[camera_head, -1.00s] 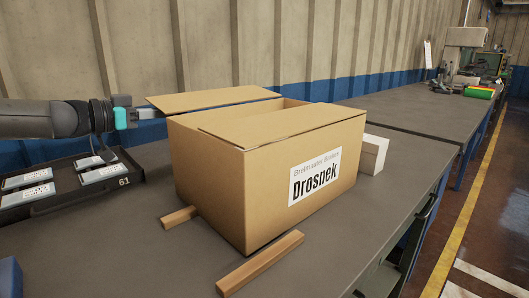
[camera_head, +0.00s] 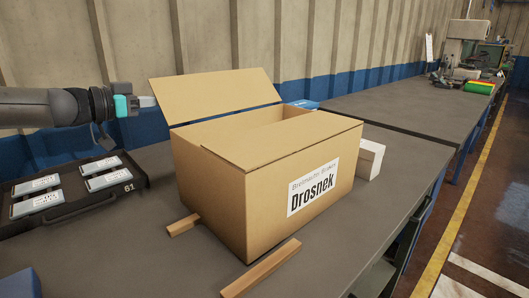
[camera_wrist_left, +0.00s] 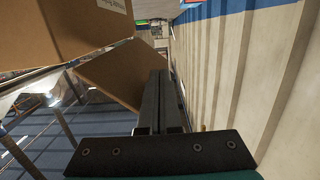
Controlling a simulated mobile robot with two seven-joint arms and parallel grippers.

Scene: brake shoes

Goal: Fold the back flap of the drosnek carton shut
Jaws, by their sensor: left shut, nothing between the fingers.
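The drosnek carton (camera_head: 210,180) stands on the grey workbench, its printed label facing front right. Its back flap (camera_head: 215,95) is raised and leans back from the rear edge, leaving a gap open at the back. The front flap (camera_head: 285,138) lies nearly flat over the front part of the top. My left gripper (camera_head: 148,101) is shut and empty at the flap's left edge, its tips seeming to reach just behind it; contact is unclear. In the left wrist view the shut fingers (camera_wrist_left: 160,80) point along the flap (camera_wrist_left: 118,72), with the carton (camera_wrist_left: 75,30) beyond.
A black tray (camera_head: 80,203) with several labelled boxes lies left of the carton. Wooden strips (camera_head: 262,268) lie in front and at its left corner (camera_head: 182,225). A white box (camera_head: 370,158) stands to the right. The corrugated wall (camera_head: 330,40) is behind.

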